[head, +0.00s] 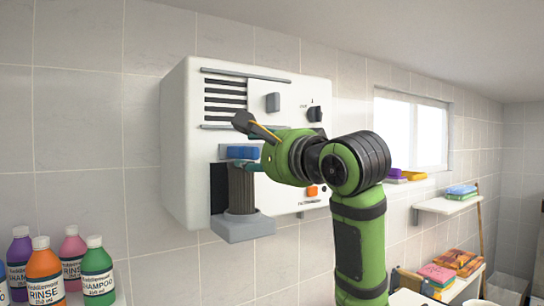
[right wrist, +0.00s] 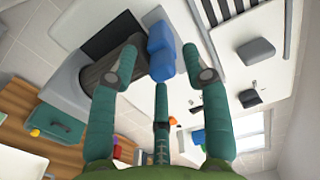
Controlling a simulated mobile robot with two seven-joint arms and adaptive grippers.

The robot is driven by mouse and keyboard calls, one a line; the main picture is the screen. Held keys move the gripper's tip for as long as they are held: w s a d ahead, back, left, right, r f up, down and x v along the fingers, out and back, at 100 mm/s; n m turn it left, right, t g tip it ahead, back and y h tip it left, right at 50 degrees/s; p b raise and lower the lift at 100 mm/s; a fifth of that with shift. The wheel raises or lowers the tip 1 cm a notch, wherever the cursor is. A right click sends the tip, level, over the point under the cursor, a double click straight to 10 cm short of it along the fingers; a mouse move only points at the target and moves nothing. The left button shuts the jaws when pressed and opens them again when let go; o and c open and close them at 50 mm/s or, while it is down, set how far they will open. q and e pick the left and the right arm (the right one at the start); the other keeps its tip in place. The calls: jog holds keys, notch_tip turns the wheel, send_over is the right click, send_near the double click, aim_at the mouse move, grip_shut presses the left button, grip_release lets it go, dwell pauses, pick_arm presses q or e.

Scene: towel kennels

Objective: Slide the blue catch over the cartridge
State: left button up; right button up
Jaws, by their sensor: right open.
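The blue catch (head: 242,152) is a small block on the front of a white wall unit, just above the top of the cartridge. The cartridge (head: 241,190) is a dark ribbed cylinder standing upright in a grey cup at the unit's lower left. My right gripper (head: 236,144) is open at the catch, one finger above it and one below. In the right wrist view the catch (right wrist: 161,52) shows between the spread fingertips (right wrist: 160,60), with the dark cartridge (right wrist: 108,74) beside one finger. I cannot tell whether either finger touches the catch. My left gripper is out of view.
The white unit (head: 178,150) has vent slats, a grey knob (head: 272,102), a dark dial (head: 315,114) and an orange button (head: 312,191). Several bottles (head: 45,272) stand at the lower left. A shelf (head: 447,205) with folded cloths is at the right.

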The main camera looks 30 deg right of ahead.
jog(key=s+d, duration=0.1)
jog(key=s, duration=1)
jog(key=shift+d, duration=0.15)
